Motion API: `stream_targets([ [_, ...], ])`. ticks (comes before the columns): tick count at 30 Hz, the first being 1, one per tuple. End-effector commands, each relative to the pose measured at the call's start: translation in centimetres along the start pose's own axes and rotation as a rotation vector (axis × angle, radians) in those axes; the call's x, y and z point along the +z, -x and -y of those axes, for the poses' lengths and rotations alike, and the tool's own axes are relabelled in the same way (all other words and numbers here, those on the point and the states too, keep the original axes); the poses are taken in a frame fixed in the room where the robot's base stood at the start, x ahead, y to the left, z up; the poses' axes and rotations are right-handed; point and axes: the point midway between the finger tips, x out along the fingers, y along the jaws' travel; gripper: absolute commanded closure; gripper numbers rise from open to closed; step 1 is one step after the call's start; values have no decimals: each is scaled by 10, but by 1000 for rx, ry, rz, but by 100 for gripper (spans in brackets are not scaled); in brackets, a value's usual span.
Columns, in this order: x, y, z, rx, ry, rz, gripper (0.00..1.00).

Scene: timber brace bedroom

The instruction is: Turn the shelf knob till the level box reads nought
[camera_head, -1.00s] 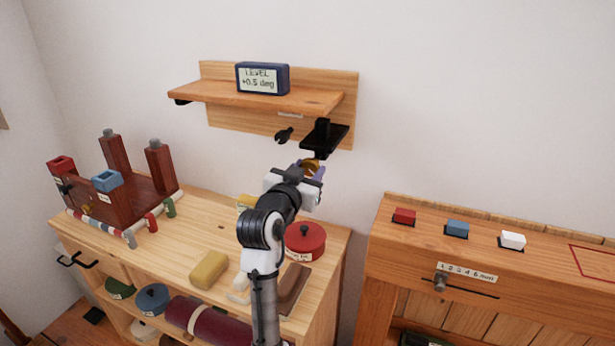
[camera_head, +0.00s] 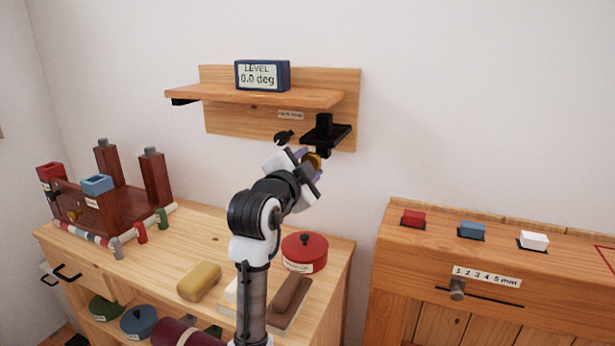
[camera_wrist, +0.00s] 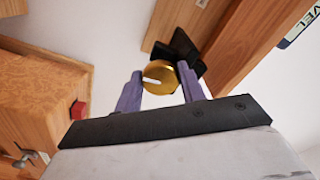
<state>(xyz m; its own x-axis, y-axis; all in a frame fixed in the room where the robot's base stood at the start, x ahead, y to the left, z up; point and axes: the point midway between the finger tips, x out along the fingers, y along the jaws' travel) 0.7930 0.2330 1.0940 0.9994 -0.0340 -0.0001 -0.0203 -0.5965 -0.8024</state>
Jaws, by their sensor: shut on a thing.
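The level box (camera_head: 263,76) is dark blue and stands on the wall shelf (camera_head: 250,95); its display reads "LEVEL 0.0 deg". Its edge also shows at the top right of the wrist view (camera_wrist: 298,28). The shelf knob (camera_head: 315,161) is a brass disc below the black bracket (camera_head: 325,134) at the shelf's right end. In the wrist view the knob (camera_wrist: 160,77) shows a pale slot across its face. My gripper (camera_head: 309,162) is shut on the knob, with one purple finger on each side of it (camera_wrist: 160,90).
A black wing-shaped piece (camera_head: 284,137) sits on the shelf's backboard, close to my gripper. Below stands a wooden cabinet with a red lidded pot (camera_head: 304,252), a yellow block (camera_head: 199,281) and a dark red rack (camera_head: 118,200). The wall right of the shelf is bare.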

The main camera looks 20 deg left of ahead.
Motion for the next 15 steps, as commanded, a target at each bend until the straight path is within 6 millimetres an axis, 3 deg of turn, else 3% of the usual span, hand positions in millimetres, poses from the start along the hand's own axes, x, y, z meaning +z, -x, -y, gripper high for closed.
stream_targets([
  [15, -1, 0, 1, -1, -116, -1, 83],
])
